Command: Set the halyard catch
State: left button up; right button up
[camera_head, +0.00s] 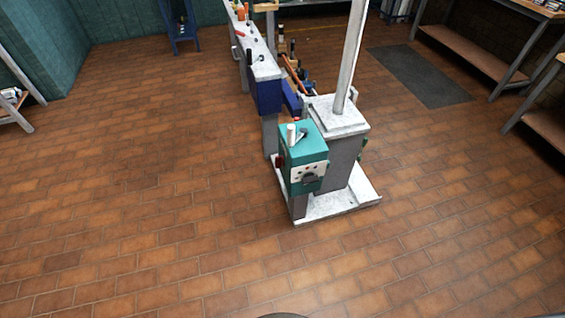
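A pale mast (351,55) rises from a grey pedestal (345,155) with a white top and a white base plate (345,204). A teal box (302,153) stands against the pedestal's near left side. On its top are a white cylinder and a small dark lever-like part (301,134). A pale plate with dark holes and a dark fitting (308,178) is on its front. A red part (279,161) is on its left side. I cannot tell which part is the halyard catch. Neither of my grippers shows.
A long narrow bench (262,68) with a blue front runs back behind the box, with tools on it. A dark mat (418,76) lies at the back right. Shelved tables (475,55) stand at the right. The brick-tiled floor (130,200) is clear at the left and in front.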

aim_at(280, 161)
jog(key=u, duration=0.5)
jog(key=k, duration=0.65)
jog(key=u, duration=0.95)
jog(key=k, duration=0.7)
jog(key=u, duration=0.65)
jog(key=i, duration=2.25)
jog(key=z, duration=0.4)
jog(key=i, duration=1.65)
jog(key=z, duration=1.95)
jog(key=i, duration=1.1)
jog(key=z, duration=1)
